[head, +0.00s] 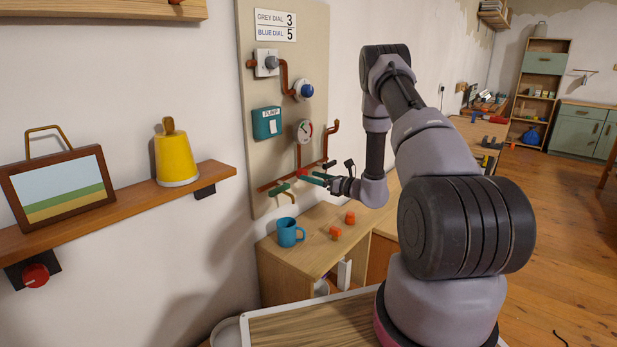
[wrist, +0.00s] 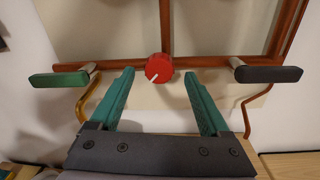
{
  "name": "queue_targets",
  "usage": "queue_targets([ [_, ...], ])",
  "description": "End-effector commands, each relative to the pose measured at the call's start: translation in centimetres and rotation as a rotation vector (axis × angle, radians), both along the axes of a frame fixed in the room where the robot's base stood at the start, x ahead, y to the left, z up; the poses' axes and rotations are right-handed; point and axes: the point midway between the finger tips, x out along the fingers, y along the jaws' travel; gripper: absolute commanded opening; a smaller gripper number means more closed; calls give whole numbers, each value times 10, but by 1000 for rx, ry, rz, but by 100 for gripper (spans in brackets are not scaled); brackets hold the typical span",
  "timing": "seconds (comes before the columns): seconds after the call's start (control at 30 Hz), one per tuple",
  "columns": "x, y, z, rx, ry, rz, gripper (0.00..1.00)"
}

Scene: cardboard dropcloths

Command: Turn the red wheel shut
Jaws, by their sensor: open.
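The red wheel (wrist: 159,68) is a small round knob with a white pointer mark toward its lower left. It sits at the bottom of the pipework on the wall panel. In the head view only a small bit of the red wheel (head: 303,172) shows by the fingers. My gripper (wrist: 159,78) is open, with one teal finger on each side of the wheel at the tips. No contact shows, and I cannot tell how deep the wheel lies between them. In the head view my gripper (head: 308,177) points left at the panel.
A green-handled lever (wrist: 58,79) is left of the wheel and a black-handled lever (wrist: 268,74) right, both close to the fingers. Below are a blue mug (head: 290,233) and orange pieces (head: 336,233) on a cabinet. Another red knob (head: 36,275) sits under the shelf.

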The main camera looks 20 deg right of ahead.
Motion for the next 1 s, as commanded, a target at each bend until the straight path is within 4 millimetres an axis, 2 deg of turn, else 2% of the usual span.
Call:
queue_targets([
  [0.2, 15, 12, 0, -1, -1, 1, 80],
  [0.5, 17, 14, 0, -1, 0, 0, 80],
  [0.57, 17, 14, 0, -1, 0, 0, 61],
  [0.7, 17, 14, 0, -1, -1, 0, 7],
  [0.73, 17, 14, 0, -1, -1, 0, 0],
  [1.0, 17, 14, 0, 19, 14, 0, 0],
])
